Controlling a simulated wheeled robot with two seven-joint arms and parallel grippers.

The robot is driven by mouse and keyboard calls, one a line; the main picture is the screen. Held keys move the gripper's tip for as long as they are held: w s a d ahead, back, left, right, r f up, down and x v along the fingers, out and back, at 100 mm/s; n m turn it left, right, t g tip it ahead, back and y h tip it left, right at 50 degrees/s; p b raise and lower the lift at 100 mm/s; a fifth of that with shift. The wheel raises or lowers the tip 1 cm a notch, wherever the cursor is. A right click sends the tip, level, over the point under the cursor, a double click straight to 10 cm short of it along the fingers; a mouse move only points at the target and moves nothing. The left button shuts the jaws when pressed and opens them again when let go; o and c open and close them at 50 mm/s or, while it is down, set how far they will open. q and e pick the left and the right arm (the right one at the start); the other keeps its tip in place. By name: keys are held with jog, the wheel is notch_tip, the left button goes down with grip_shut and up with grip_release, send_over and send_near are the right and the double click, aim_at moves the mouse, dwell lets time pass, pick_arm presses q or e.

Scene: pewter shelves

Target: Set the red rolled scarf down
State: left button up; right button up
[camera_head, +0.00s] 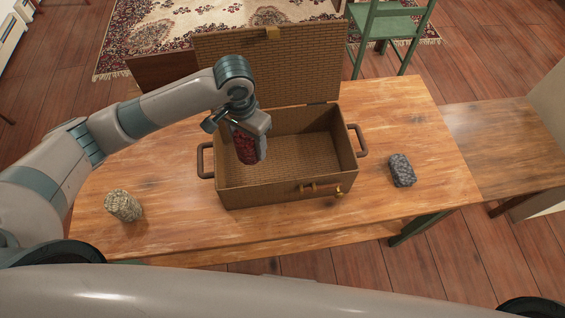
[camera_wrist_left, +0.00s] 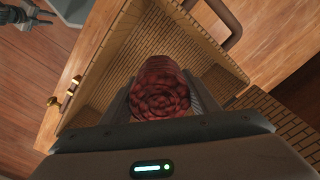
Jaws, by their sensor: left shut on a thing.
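The red rolled scarf (camera_head: 246,148) is dark red and hangs from my left gripper (camera_head: 250,140). The gripper is shut on it, over the left part of the open wicker basket (camera_head: 285,190). In the left wrist view the scarf's coiled end (camera_wrist_left: 160,95) shows between the two fingers (camera_wrist_left: 160,100), with the basket's woven walls (camera_wrist_left: 125,50) around it. I cannot tell whether the scarf touches the basket floor. My right gripper does not show clearly in the head view.
The basket's lid (camera_head: 285,70) stands open at the back. A beige rolled item (camera_head: 123,206) lies left on the wooden table (camera_head: 420,115), and a dark grey rolled item (camera_head: 401,170) lies right. The basket's middle and right are empty. A green chair (camera_head: 390,25) stands behind.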

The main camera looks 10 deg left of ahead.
pick_arm(q)
jog(key=shift+s+d+f+m, duration=0.1)
jog(key=shift+f+m, duration=0.05)
jog(key=shift+f, duration=0.25)
jog(key=shift+s+d+f+m, duration=0.1)
jog(key=shift+f+m, duration=0.05)
jog(key=shift+f, duration=0.4)
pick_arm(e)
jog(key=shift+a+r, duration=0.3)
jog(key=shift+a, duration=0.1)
pick_arm(q)
notch_tip(320, 180, down, 6)
jog(key=shift+f+p, duration=0.15)
jog(key=shift+p, duration=0.7)
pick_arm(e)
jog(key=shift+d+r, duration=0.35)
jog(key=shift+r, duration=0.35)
pick_arm(q)
jog(key=shift+f, duration=0.1)
notch_tip(320, 180, down, 2)
jog(key=shift+a+f+p, duration=0.1)
jog(key=shift+f+p, duration=0.15)
jog(key=shift+p, duration=0.15)
jog(key=shift+f, duration=0.5)
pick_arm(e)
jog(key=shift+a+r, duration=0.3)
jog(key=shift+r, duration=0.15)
